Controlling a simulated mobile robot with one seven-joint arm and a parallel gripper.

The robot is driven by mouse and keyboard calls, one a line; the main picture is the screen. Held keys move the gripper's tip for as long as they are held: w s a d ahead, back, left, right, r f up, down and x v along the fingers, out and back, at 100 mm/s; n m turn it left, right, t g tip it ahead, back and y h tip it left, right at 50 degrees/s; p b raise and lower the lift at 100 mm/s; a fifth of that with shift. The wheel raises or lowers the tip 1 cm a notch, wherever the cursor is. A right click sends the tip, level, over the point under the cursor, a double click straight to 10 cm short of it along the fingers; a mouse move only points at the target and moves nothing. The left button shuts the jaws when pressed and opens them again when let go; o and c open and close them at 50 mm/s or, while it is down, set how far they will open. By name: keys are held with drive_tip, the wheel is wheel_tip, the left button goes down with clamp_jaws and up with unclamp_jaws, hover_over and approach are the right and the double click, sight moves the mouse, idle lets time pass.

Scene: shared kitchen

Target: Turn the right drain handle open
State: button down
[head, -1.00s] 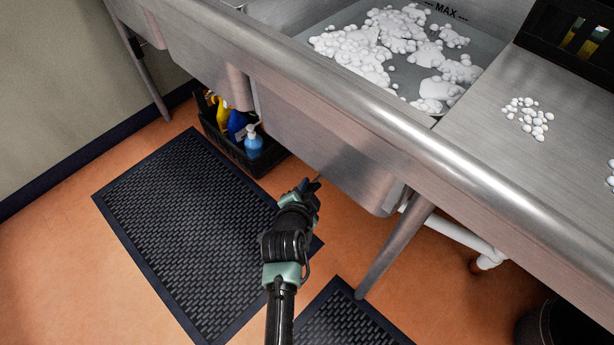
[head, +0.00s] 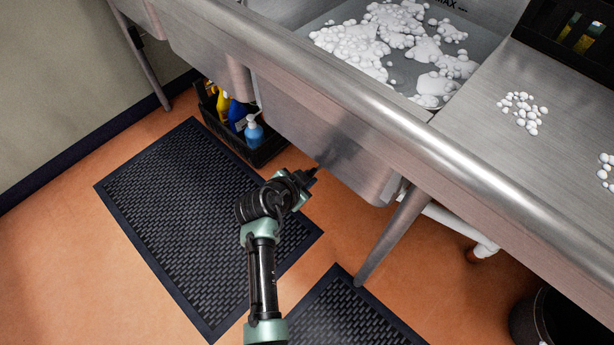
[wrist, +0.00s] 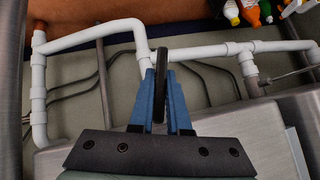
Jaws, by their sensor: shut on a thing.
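A black drain handle (wrist: 161,80) shows as a narrow upright bar in the wrist view. It stands between the two blue fingers of my gripper (wrist: 161,100), which is shut on it. The drain under the handle's far end is hidden by the handle and fingers. In the head view my gripper (head: 312,175) is at the lower front edge of the sink basin (head: 335,165), pointing right and under it. The handle cannot be made out in the head view.
White drain pipes (wrist: 95,33) run under the sink; they also show in the head view (head: 455,220). A metal sink leg (head: 392,238) stands right of my gripper. A black crate of bottles (head: 235,140) sits on the floor behind. Black mats (head: 200,225) lie below.

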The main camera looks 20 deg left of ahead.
drive_tip(key=c, duration=0.9)
unclamp_jaws()
drive_tip(key=p+v, duration=0.4)
drive_tip(key=v, duration=0.9)
